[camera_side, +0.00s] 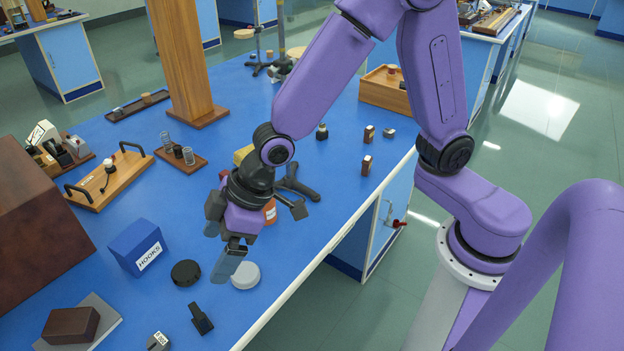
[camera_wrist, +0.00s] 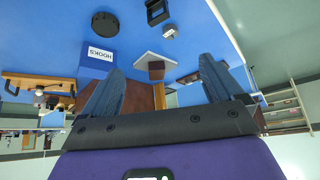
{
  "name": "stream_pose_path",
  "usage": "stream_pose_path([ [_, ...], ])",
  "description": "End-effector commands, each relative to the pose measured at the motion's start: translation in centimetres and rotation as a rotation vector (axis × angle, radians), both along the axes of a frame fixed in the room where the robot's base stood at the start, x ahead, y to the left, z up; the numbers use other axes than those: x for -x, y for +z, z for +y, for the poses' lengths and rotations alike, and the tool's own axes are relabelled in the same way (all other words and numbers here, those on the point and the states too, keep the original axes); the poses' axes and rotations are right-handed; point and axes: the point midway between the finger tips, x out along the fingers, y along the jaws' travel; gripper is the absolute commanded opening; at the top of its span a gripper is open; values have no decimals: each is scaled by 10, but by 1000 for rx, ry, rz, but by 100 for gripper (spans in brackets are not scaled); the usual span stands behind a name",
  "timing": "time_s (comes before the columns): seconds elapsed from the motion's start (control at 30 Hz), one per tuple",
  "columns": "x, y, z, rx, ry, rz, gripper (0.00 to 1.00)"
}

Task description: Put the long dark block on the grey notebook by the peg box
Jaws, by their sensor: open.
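A long dark brown block (camera_side: 70,326) lies on a grey notebook (camera_side: 103,306) at the lower left of the side view. In the wrist view the block (camera_wrist: 156,70) and notebook (camera_wrist: 143,57) show beyond the fingers. My gripper (camera_side: 230,266) is open and empty, pointing down over the blue bench, well to the right of the block and apart from it. Its two fingers also show spread in the wrist view (camera_wrist: 160,64). I cannot tell for sure which box is the peg box.
A blue box marked HOOKS (camera_side: 138,247) stands left of my gripper. A black disc (camera_side: 186,273), a white disc (camera_side: 245,275) and a black clip-like piece (camera_side: 201,319) lie nearby. A large brown case (camera_side: 35,235) stands at the left edge. An open wooden box (camera_side: 384,92) is at the back.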

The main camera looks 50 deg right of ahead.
Motion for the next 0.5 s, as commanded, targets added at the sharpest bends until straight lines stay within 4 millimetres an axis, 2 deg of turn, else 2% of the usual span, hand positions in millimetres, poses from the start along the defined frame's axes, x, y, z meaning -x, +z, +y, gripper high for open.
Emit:
stream_pose_path([
  [0.03, 17, 11, -22, 34, 10, 22, 93],
  [0.1, 43, 20, -53, 96, 29, 62, 93],
  [0.3, 118, 39, -147, 273, 75, 167, 93],
  [0.4, 148, 45, -186, 347, 93, 208, 93],
  [0.5, 169, 48, -215, 403, 107, 237, 93],
])
